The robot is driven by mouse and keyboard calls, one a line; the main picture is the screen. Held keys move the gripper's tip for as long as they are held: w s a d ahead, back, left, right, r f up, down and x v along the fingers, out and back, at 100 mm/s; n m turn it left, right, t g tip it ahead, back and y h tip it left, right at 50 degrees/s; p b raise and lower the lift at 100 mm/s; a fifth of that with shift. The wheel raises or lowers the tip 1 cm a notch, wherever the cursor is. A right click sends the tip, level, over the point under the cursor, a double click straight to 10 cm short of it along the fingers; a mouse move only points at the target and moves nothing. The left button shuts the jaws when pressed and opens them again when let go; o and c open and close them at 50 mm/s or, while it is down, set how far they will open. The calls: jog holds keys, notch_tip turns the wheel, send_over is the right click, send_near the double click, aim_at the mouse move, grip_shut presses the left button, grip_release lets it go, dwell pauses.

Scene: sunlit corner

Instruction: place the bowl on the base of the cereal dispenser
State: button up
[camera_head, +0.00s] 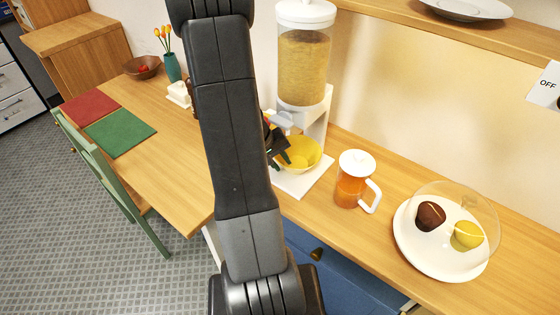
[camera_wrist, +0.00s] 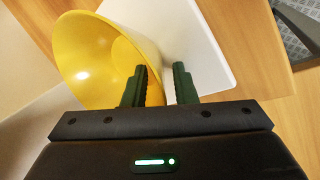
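The yellow bowl (camera_head: 306,150) is at the white base (camera_head: 305,184) of the cereal dispenser (camera_head: 303,66), below its spout. It appears to rest on the base. My gripper (camera_head: 279,150) is at the bowl's left side, partly hidden behind my arm. In the wrist view, the bowl (camera_wrist: 88,58) fills the upper left, and the white base (camera_wrist: 205,55) shows beside it. My gripper (camera_wrist: 160,75) has its fingers apart, one over the bowl's inside and one outside its wall, with a gap visible between them.
An orange-filled jug with a white lid (camera_head: 352,180) stands right of the dispenser. A white plate (camera_head: 433,258) under a clear cover holds two round items further right. A shelf (camera_head: 450,30) runs above. A green chair (camera_head: 105,175) stands at the left table.

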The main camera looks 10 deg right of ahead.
jog(key=shift+a+r, duration=0.15)
jog(key=shift+r, duration=0.45)
jog(key=v, duration=0.4)
jog(key=shift+a, duration=0.35)
jog(key=s+a+b, duration=0.2)
jog(key=a, duration=0.9)
jog(key=shift+s, duration=0.35)
